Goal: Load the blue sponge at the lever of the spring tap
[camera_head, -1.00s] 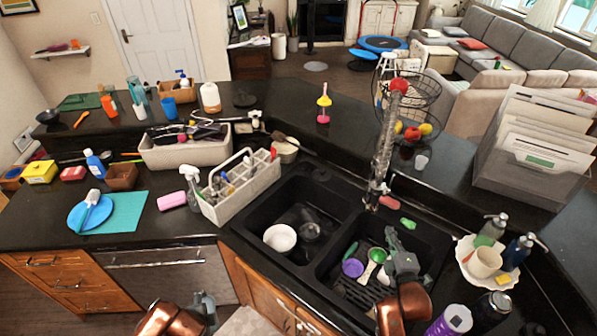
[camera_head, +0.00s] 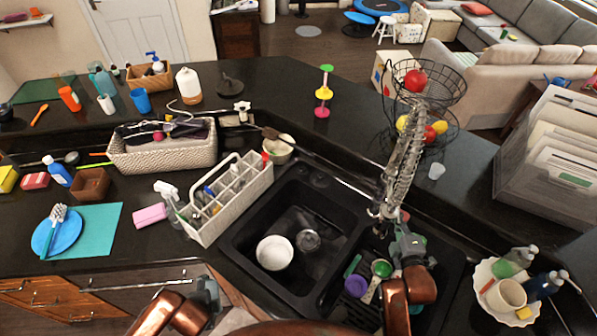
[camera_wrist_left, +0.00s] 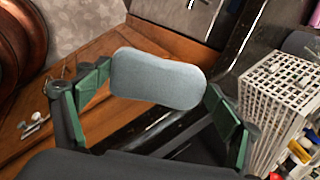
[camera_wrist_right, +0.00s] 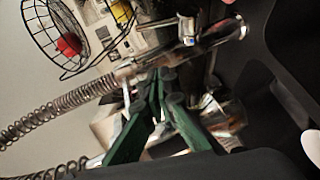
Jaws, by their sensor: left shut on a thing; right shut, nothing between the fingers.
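The blue sponge (camera_wrist_left: 157,79) looks pale grey-blue in the left wrist view, where it lies between the two green-padded fingers. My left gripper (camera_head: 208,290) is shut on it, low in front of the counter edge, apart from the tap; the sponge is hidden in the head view. The spring tap (camera_head: 403,160) stands behind the right basin, with its coil (camera_wrist_right: 62,112) crossing the right wrist view. My right gripper (camera_head: 403,236) is shut and empty close to the tap's base. I cannot make out the lever clearly, nor whether my fingers touch it.
The double sink (camera_head: 240,240) holds a white bowl (camera_head: 274,252) on the left and a purple lid (camera_head: 356,286) on the right. A white caddy (camera_head: 232,195) stands left of the sink. A scalloped tray (camera_head: 484,270) with bottles stands at right. A wire fruit basket (camera_head: 440,88) stands behind the tap.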

